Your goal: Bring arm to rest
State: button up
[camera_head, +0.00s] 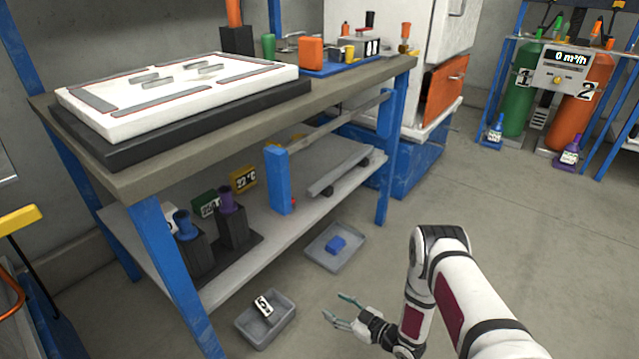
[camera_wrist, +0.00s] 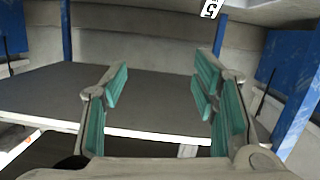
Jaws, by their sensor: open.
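My gripper (camera_head: 346,310) is at the lower middle of the head view, at the end of my white and dark red arm. It is low, in front of the workbench (camera_head: 215,121) and to the right of a grey bin on the floor. In the wrist view my gripper (camera_wrist: 163,90) shows two green-padded fingers spread wide. Nothing is between them. Beyond the fingers in the wrist view is a flat grey surface (camera_wrist: 150,104) with a pale front edge and blue posts at its sides.
A grey bin (camera_head: 281,329) holding a labelled block and a grey tray (camera_head: 357,262) with a blue piece lie on the floor. The bench's lower shelf (camera_head: 262,241) carries several items. Green and orange cylinders (camera_head: 522,92) stand at the back right.

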jog(key=w+d+r+m+h, duration=0.1)
jog(key=w+d+r+h, duration=0.25)
jog(key=w+r, duration=0.4)
jog(key=w+d+r+h, duration=0.2)
jog(key=w+d+r, duration=0.3)
jog(key=r, duration=0.4)
jog(key=s+d+r+m+g+h, duration=0.1)
jog(key=d+r+m+h, duration=0.15)
jog(key=r, duration=0.75)
jog(key=s+d+r+m+g+h, duration=0.1)
jog(key=d+r+h, duration=0.25)
jog(key=r, duration=0.65)
jog(key=s+d+r+m+g+h, duration=0.1)
jog(key=s+d+r+m+g, duration=0.1)
jog(key=s+r, duration=0.75)
jog(key=s+d+r+m+g+h, duration=0.15)
jog(key=s+r, duration=0.45)
jog(key=s, duration=0.6)
jog(key=s+a+r+m+g+y+p, duration=0.1)
jog(key=s+a+r+m+g, duration=0.1)
jog(key=s, duration=1.3)
jog(key=s+a+r+m+g+y, duration=0.1)
jog(key=s+a+r+g, duration=0.15)
jog(key=s, duration=1.25)
notch_tip(320, 180, up, 39)
jog(key=t+p, duration=0.4)
jog(key=p, duration=3.4)
jog(key=shift+f, duration=0.2)
